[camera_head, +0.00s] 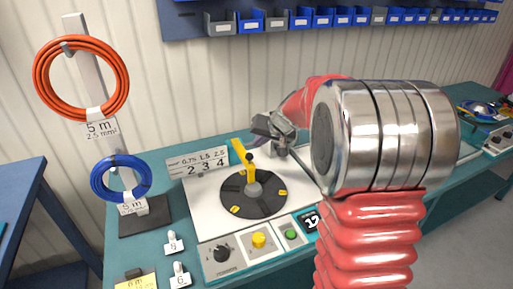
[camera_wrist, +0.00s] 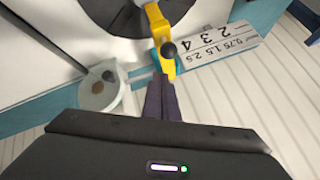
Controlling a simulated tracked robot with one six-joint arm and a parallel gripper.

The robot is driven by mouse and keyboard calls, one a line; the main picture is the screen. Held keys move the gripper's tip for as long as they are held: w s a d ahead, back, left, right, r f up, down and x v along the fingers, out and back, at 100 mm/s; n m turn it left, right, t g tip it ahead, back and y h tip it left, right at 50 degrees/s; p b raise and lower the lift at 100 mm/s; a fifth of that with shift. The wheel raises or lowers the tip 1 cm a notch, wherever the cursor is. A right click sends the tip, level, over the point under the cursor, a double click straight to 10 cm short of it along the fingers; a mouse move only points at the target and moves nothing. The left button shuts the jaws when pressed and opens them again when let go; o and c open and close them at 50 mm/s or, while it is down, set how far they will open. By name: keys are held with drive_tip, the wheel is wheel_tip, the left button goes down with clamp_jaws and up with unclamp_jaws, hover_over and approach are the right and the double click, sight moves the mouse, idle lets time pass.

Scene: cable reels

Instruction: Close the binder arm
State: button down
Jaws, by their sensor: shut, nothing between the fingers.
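The binder arm (camera_head: 240,149) is a yellow bar with a black knob, at the back of a round black turntable (camera_head: 238,201). In the head view it slants up and away from the turntable's hub. In the wrist view the yellow arm (camera_wrist: 157,27) ends just beyond my fingertips, with its black knob (camera_wrist: 168,49) near that end. My gripper (camera_head: 262,124) is to the right of and behind the arm's upper end. Its dark fingers (camera_wrist: 161,82) are together and empty, close to the yellow end; whether they touch it I cannot tell.
A number plate (camera_head: 197,164) marked 2, 3, 4 stands left of the arm. An orange coil (camera_head: 40,82) and a blue coil (camera_head: 98,181) hang on a stand at left. A black knob, yellow button (camera_head: 259,240) and green button (camera_head: 290,234) line the front. Blue bins line the wall.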

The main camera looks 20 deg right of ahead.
drive_tip(key=s+f+v, duration=0.1)
drive_tip(key=v, duration=0.9)
drive_tip(key=shift+s+d, duration=0.3)
drive_tip(key=shift+d, duration=0.05)
drive_tip(key=shift+r, duration=0.1)
drive_tip(key=s+a+f+g, duration=0.1)
drive_tip(key=s+a+f, duration=0.15)
drive_tip(key=s, duration=0.25)
drive_tip(key=s+a+f+g, duration=0.2)
drive_tip(key=s+a, duration=0.1)
drive_tip(key=s, duration=0.2)
drive_tip(key=s+a+r+n, duration=0.1)
drive_tip(key=s+a+n, duration=0.1)
drive_tip(key=s+a, duration=0.4)
drive_tip(key=s+a+r+n+h, duration=0.1)
drive_tip(key=s+a+n, duration=0.2)
drive_tip(key=s, duration=0.9)
drive_tip(key=shift+a+r+t, duration=0.25)
drive_tip(key=shift+a+t, duration=0.05)
drive_tip(key=shift+a, duration=1.25)
